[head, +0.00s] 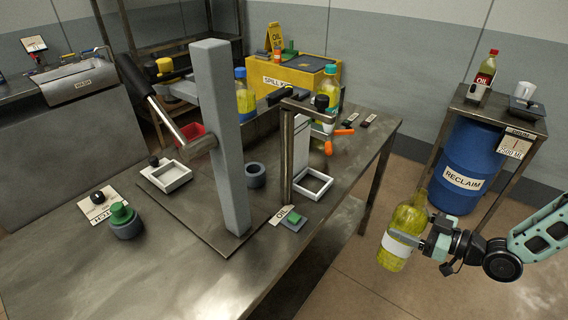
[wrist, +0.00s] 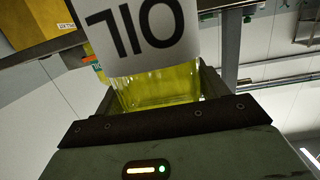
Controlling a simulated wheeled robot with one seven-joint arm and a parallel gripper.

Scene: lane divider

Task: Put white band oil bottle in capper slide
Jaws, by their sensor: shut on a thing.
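My gripper (head: 428,240) is shut on the white band oil bottle (head: 411,218), a clear bottle of yellow-green oil with a white label. The bottle is held nearly upright, slightly tilted, in the air right of the steel table; no cap shows on it. In the wrist view the label (wrist: 140,35) reads OIL upside down above the jaws. Two white square frames lie on the table: one (head: 155,178) left of the grey column, one (head: 325,187) at the foot of a slim post. I cannot tell which is the capper slide. Both look empty.
The grey column (head: 222,140) with a lever stands tall on the table (head: 190,285). Capped bottles (head: 244,98) stand behind it, near a yellow spill kit box (head: 300,75). A blue reclaim drum (head: 468,150) is at right under a stand (head: 520,122). Floor between is clear.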

